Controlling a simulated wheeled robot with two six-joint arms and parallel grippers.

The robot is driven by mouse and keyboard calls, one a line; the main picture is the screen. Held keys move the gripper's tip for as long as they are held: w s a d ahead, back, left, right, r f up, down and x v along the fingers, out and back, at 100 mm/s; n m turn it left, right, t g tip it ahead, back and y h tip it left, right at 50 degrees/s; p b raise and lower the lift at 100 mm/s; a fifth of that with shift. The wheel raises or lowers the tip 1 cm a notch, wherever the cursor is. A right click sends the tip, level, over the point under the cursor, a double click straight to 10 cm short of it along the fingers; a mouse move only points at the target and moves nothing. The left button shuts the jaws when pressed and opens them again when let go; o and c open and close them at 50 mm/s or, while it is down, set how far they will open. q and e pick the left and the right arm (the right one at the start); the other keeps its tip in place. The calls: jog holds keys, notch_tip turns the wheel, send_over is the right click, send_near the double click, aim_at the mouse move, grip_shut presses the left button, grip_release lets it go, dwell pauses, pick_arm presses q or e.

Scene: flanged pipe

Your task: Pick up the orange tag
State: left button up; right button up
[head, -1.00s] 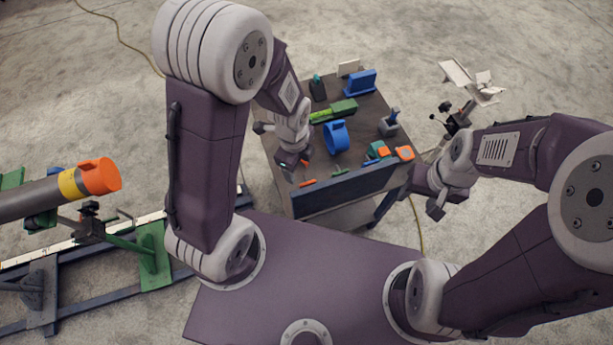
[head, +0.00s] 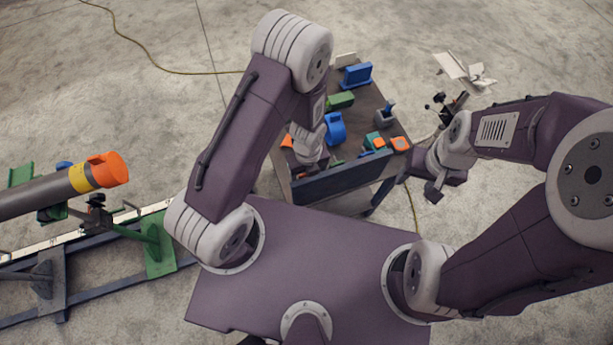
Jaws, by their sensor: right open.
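Several orange pieces lie on the dark workbench (head: 372,100), and I cannot tell for sure which is the tag. A squarish orange piece (head: 400,143) is at its right front corner, and a small flat orange-red piece (head: 336,162) lies near the front edge. A bit of orange (head: 287,141) shows beside my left wrist. My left gripper (head: 300,163) is low over the bench's left front; my arm mostly hides it, so its jaws and any contact are unclear. My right gripper (head: 435,191) is open and empty, off the bench's right side.
The bench also holds a blue ring-shaped clamp (head: 335,130), a green block (head: 340,101), a blue holder (head: 357,76) and a grey piece with a blue handle (head: 384,115). A dark panel (head: 342,177) edges its front. A pipe with an orange end (head: 108,170) is at left.

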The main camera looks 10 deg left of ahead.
pick_arm(q)
jog(key=f+b, duration=0.1)
jog(key=f, duration=0.1)
jog(key=f+b, duration=0.2)
jog(key=shift+a, duration=0.2)
jog(key=shift+r, duration=0.15)
